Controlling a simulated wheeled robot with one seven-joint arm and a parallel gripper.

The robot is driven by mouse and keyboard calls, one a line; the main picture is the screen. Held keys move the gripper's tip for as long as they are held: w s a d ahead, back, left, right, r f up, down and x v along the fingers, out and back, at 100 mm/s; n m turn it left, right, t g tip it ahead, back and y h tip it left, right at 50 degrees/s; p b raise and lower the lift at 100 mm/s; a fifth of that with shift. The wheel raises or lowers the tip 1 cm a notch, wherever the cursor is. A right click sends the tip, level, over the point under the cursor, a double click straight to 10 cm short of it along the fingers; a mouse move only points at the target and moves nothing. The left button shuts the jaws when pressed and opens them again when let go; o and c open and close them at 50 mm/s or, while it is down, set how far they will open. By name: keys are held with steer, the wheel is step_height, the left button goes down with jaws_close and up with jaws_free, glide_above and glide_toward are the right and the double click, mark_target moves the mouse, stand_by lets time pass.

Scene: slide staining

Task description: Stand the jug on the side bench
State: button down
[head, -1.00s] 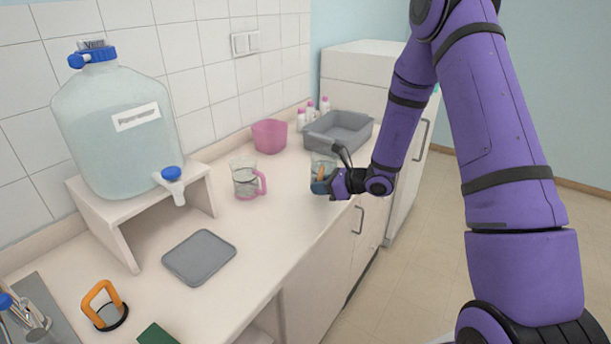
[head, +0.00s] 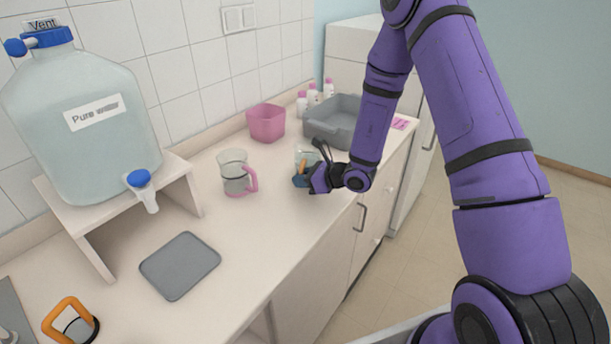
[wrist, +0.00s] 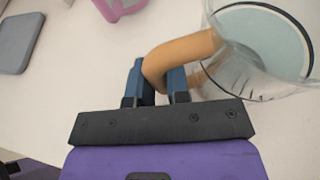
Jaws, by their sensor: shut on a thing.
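A clear jug with an orange handle (wrist: 185,52) is at my gripper (head: 304,178), over the front part of the bench (head: 255,235). In the wrist view my gripper (wrist: 160,82) has its blue fingers shut on the orange handle. In the head view the jug's clear body (head: 306,156) is partly hidden by my gripper. I cannot tell whether its base touches the bench. A second clear jug with a pink handle (head: 234,172) stands upright on the bench, left of my gripper.
A large water carboy (head: 85,150) sits on a white stand at left. A grey mat (head: 180,265) lies before it. A pink tub (head: 266,122), grey basin (head: 335,120) and small bottles (head: 314,95) stand behind. An orange-handled item (head: 68,318) is at front left. Bench around the mat is clear.

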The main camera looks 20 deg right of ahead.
steer(key=shift+f, duration=0.2)
steer(key=c, duration=1.1)
jaws_free()
steer(key=shift+s+d+r, duration=0.1)
steer(key=shift+s+r, duration=0.05)
steer(key=shift+r, duration=0.05)
steer(key=v, duration=1.2)
steer(key=s+a+r+n+g, duration=0.4)
steer(key=s+r+n, duration=0.25)
steer(key=r, duration=0.25)
steer(key=s+a+r+n+g, duration=0.3)
steer(key=s+r+n, duration=0.3)
steer(key=r+n, duration=0.25)
steer(key=s+d+r+n+t+h, duration=0.1)
steer(key=s+d+r+n+h, duration=0.3)
steer(key=s+r+n+h, duration=0.1)
steer(key=s+d+r+n+t+h, duration=0.2)
steer(key=s+d+r+n+h, duration=0.2)
steer(key=s, duration=0.6)
step_height(320, 180, up, 4)
steer(key=n, duration=0.2)
steer(key=shift+s+n+h, duration=0.15)
steer(key=shift+n+h, duration=0.15)
steer(key=shift+h, duration=0.1)
